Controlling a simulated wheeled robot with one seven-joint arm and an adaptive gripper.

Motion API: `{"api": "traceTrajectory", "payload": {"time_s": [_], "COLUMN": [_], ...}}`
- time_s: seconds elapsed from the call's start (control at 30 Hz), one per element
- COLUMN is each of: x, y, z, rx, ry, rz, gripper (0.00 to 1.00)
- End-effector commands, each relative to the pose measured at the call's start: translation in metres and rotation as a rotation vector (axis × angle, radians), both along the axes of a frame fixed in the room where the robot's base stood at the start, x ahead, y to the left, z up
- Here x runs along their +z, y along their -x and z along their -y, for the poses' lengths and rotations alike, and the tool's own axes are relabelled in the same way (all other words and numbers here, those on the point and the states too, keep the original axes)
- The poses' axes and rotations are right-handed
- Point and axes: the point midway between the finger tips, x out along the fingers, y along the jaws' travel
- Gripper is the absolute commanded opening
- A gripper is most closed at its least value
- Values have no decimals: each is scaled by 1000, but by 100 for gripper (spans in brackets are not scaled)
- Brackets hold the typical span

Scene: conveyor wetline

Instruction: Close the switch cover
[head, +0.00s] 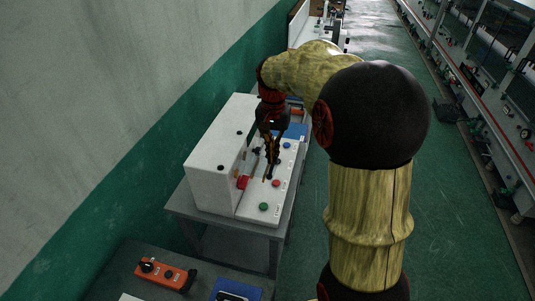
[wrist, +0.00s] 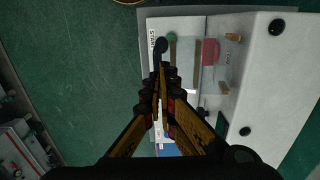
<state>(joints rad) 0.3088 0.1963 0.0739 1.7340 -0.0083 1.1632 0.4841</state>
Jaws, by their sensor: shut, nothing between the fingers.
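A white control box (head: 214,172) with a lower button panel (head: 250,207) stands on a grey table. A red block (head: 242,182) sits where the panel meets the box's upright face. It also shows in the wrist view (wrist: 210,52), beside a greyish strip (wrist: 186,52). I cannot tell for sure which of these is the switch cover. My gripper (head: 268,178) is shut and empty, pointing down over the panel, to the right of the red block. In the wrist view its fingertips (wrist: 160,68) are just below a dark round knob (wrist: 160,45). My gripper hides part of the panel.
The panel carries a green button (head: 263,207), a red button (head: 276,183) and a blue button (head: 287,145). An orange control pendant (head: 165,274) lies on a nearer dark surface beside a blue item (head: 236,290). A wall is at left; open green floor (head: 460,210) is at right.

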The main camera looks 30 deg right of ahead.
Motion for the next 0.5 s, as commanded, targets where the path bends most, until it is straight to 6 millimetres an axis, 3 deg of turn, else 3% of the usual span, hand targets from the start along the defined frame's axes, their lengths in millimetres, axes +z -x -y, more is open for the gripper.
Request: {"api": "traceTrajectory", "payload": {"time_s": [0.03,0.5], "x": [-13,-77], "y": [5,23], "z": [6,23], "rx": [-9,-7], "ry": [-32,-338], "rz": [34,341], "gripper": [0,0]}}
